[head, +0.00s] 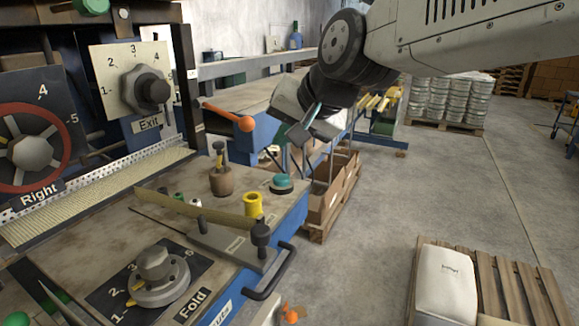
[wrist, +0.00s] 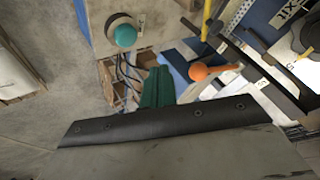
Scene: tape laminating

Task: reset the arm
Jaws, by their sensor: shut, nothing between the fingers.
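My gripper (head: 308,130) hangs from my arm in the upper middle of the head view. Its fingers are shut with nothing held, in the air above the right side of the machine. The orange-knobbed lever (head: 246,123) is to its left, with a visible gap in the picture. The teal button (head: 282,183) on the worktop is below it. In the wrist view the orange knob (wrist: 200,72) and teal button (wrist: 125,36) both show, and a dark riveted edge covers the lower part.
The Exit dial (head: 147,90), Right dial (head: 35,150) and Fold dial (head: 155,275) are on the machine at left. A yellow spool (head: 253,204) stands on the worktop. Cardboard boxes (head: 328,203) stand beyond it. A white sack (head: 445,282) lies on a pallet. Floor between is clear.

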